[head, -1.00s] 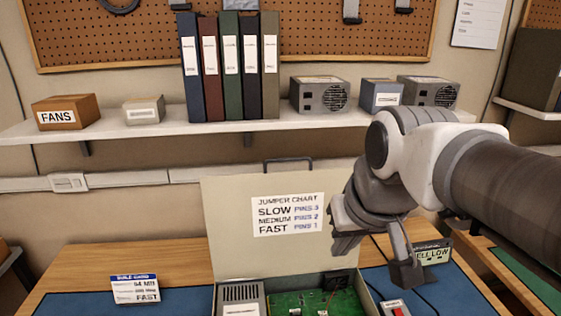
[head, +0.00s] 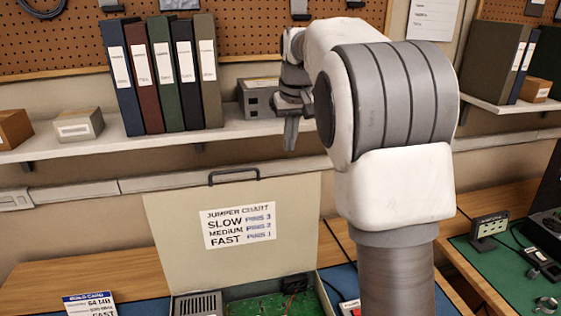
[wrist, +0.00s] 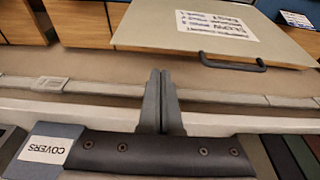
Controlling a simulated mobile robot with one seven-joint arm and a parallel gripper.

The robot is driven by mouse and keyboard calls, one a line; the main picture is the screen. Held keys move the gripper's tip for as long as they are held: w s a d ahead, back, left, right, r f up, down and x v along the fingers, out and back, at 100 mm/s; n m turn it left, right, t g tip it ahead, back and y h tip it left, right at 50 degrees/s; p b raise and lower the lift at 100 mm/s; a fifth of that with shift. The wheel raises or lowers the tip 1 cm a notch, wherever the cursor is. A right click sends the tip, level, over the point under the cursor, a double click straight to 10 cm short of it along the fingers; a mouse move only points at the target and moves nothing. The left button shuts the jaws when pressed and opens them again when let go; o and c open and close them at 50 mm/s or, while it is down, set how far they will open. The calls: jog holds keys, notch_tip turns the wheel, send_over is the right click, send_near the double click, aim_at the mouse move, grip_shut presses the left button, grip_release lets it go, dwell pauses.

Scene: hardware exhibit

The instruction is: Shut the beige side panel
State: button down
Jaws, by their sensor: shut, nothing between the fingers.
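The beige side panel (head: 170,235) stands upright, open, at the back of a computer case (head: 195,305). A jumper chart label is on its inner face, and a dark handle (head: 233,176) is on its top edge. In the wrist view the panel (wrist: 275,38) is at the upper right, with its handle (wrist: 232,63) right of the fingers. My gripper (head: 291,140) is shut and empty, above and to the right of the handle in the head view, in front of the shelf. Its fingers (wrist: 160,80) point up in the wrist view, apart from the handle.
A shelf (head: 110,155) holds binders (head: 160,75) and boxes behind my gripper. A box marked COVERS (wrist: 45,148) shows in the wrist view. A build card (head: 90,303) stands left of the case. Green circuit board (head: 255,308) shows inside the case.

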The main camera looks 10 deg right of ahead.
jog(key=p+x, duration=0.1)
jog(key=x, duration=0.9)
jog(key=shift+b, duration=0.3)
